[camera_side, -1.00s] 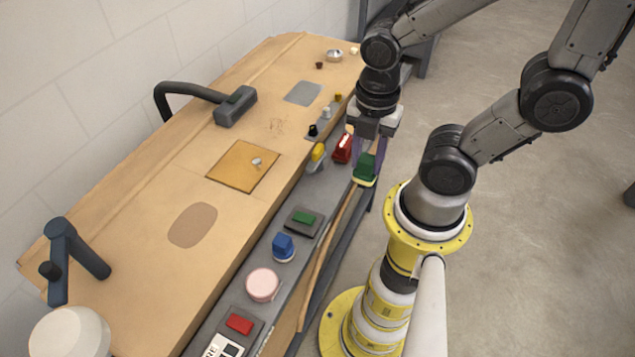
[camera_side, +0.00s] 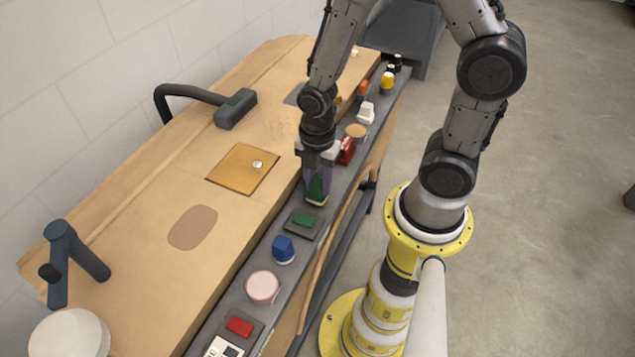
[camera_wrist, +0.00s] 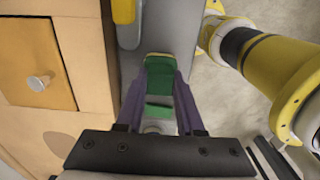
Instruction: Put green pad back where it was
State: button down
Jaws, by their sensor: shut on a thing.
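The green pad (camera_side: 316,190) has a dark green body and a pale underside. My gripper (camera_side: 318,180) is shut on it, with a purple finger on each side. In the wrist view the green pad (camera_wrist: 159,78) sits between the fingertips (camera_wrist: 160,88). It is low over the grey ledge (camera_side: 327,168) along the bench front; I cannot tell whether it touches. A dark grey plate with a flat green patch (camera_side: 304,220) lies just nearer the camera on the ledge. The ledge directly under the pad is hidden.
A red block (camera_side: 346,151) stands just behind the gripper. A blue block (camera_side: 283,249), a pink disc (camera_side: 262,287) and a red patch (camera_side: 239,326) on a plate line the near ledge. A yellow piece (camera_wrist: 123,10) shows ahead in the wrist view. The wooden top (camera_side: 150,270) is mostly clear.

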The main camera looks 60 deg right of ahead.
jog(key=shift+f, duration=0.25)
jog(key=shift+f, duration=0.15)
jog(key=c, duration=0.5)
grip_release()
jog(key=shift+c, duration=0.2)
notch_tip(320, 180, up, 12)
notch_tip(320, 180, up, 8)
jog(key=m+t, duration=0.3)
jog(key=m, duration=0.6)
send_over(318, 182)
jog(key=s, duration=0.3)
jog(key=s+r+m+t, duration=0.1)
jog(key=m, duration=0.2)
jog(key=s+r+m, duration=0.1)
jog(key=m, duration=0.2)
jog(key=s+r+m+t, duration=0.1)
jog(key=s+r+m, duration=0.1)
jog(key=m, duration=0.1)
jog(key=shift+d+t, duration=0.2)
jog(key=shift+t, duration=0.1)
